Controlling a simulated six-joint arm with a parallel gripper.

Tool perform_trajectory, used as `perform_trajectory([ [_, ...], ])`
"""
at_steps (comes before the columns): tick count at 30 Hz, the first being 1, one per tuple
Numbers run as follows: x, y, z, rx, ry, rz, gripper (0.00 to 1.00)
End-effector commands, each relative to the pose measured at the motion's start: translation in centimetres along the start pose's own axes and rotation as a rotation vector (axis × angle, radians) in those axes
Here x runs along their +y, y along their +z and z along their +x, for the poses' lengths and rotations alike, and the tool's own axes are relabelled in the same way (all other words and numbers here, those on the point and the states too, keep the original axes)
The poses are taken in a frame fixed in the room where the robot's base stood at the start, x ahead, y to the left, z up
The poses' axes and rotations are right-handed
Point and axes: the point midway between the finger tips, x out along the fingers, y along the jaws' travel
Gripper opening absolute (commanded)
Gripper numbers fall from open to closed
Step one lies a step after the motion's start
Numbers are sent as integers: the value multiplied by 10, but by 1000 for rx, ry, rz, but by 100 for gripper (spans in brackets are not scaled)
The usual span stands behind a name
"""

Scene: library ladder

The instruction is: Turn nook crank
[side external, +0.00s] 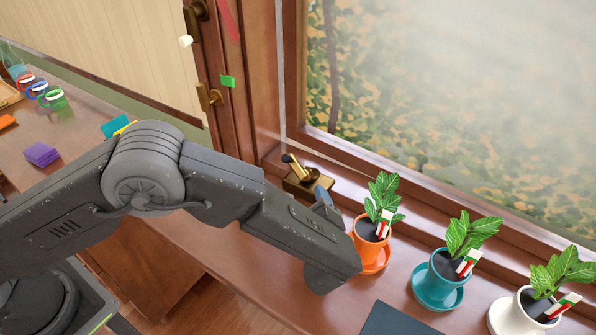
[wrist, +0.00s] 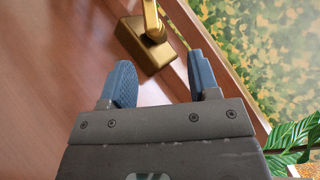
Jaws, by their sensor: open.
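My gripper (wrist: 158,80) is open and empty, with two blue-grey fingers. The crank's base lies just beyond the fingertips, roughly between them in the picture. I cannot tell whether they touch. In the side external view my gripper (side external: 325,203) is mostly hidden behind my arm, to the right of the crank.
An orange pot (side external: 366,243) with a plant stands close right of my gripper. A teal pot (side external: 447,266) and a white pot (side external: 515,312) stand further right. The window frame (side external: 400,175) rises behind. Mugs (side external: 50,97) and a purple block (side external: 41,154) are at left.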

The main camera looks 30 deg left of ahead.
Motion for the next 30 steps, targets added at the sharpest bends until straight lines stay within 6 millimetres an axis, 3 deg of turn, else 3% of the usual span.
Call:
perform_trajectory([
  [4, 9, -19, 0, -136, 10, 5, 56],
  [11, 12, -23, 5, -201, 18, 3, 56],
  [30, 14, 0, 116, -199, 18, 3, 56],
])
